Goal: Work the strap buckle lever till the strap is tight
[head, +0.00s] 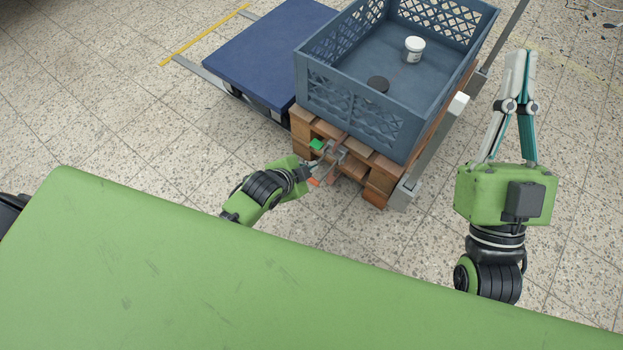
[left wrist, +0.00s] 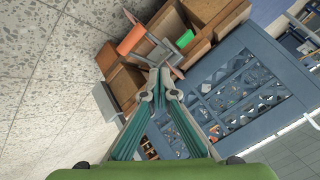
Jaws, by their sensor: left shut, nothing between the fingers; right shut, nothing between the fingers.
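The grey metal strap buckle (head: 338,153) is at the near end of the wooden pallet, under the crate. In the left wrist view the buckle (left wrist: 155,50) lies just beyond my fingertips. An orange piece (left wrist: 131,38) and a green piece (left wrist: 185,38) show on either side of it. My left gripper (head: 318,163) is shut and empty, its tips at or close to the buckle; I cannot tell whether they touch. It also shows in the left wrist view (left wrist: 160,78). My right gripper (head: 521,55) is shut and empty, away to the right. I cannot make out the strap's tension.
A dark blue platform (head: 262,50) is to the left. A grey rail (head: 435,145) runs along the pallet's right.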

